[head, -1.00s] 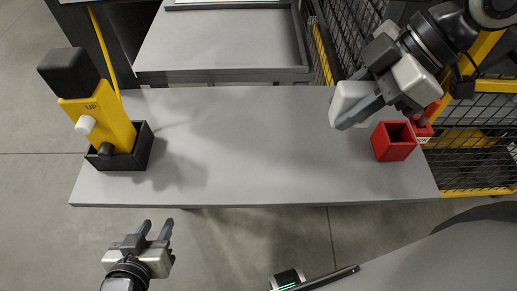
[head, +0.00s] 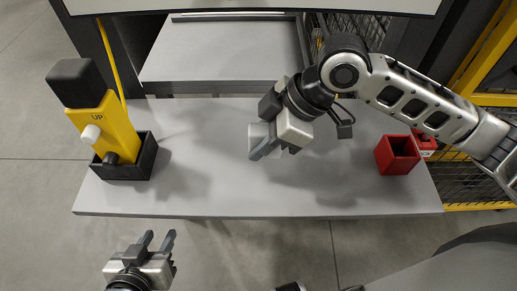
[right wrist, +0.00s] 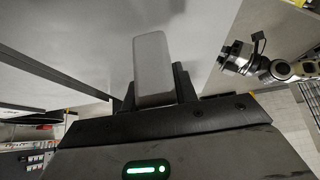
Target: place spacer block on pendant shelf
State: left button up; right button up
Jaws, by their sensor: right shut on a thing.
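The spacer block (head: 257,136) is a pale grey block held by my right gripper (head: 265,153) over the middle of the grey shelf (head: 215,195). In the right wrist view the block (right wrist: 152,62) stands out between the two dark fingers, which are shut on it. In the head view the gripper partly hides the block, and I cannot tell its exact height above the shelf. My left gripper (head: 158,238) is open and empty, in front of the shelf's near left edge.
A yellow pendant (head: 107,127) marked UP stands in a black holder (head: 135,169) at the shelf's left. A red open box (head: 397,156) sits at the right. A grey tray surface (head: 220,55) lies behind. The shelf's front middle is clear.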

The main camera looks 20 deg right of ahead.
pick_arm(q)
jog(key=shift+f, duration=0.1)
pick_arm(e)
jog(key=shift+w+a+f, duration=0.1)
jog(key=shift+a+f, duration=0.1)
jog(key=shift+f, duration=1.6)
jog(key=shift+f, duration=0.1)
jog(key=o, duration=1)
jog(key=shift+c, duration=0.2)
pick_arm(q)
jog(key=shift+s+a+p, duration=0.1)
jog(key=shift+p, duration=0.4)
pick_arm(e)
jog(key=v, duration=1.2)
pick_arm(q)
jog(key=shift+r, duration=0.2)
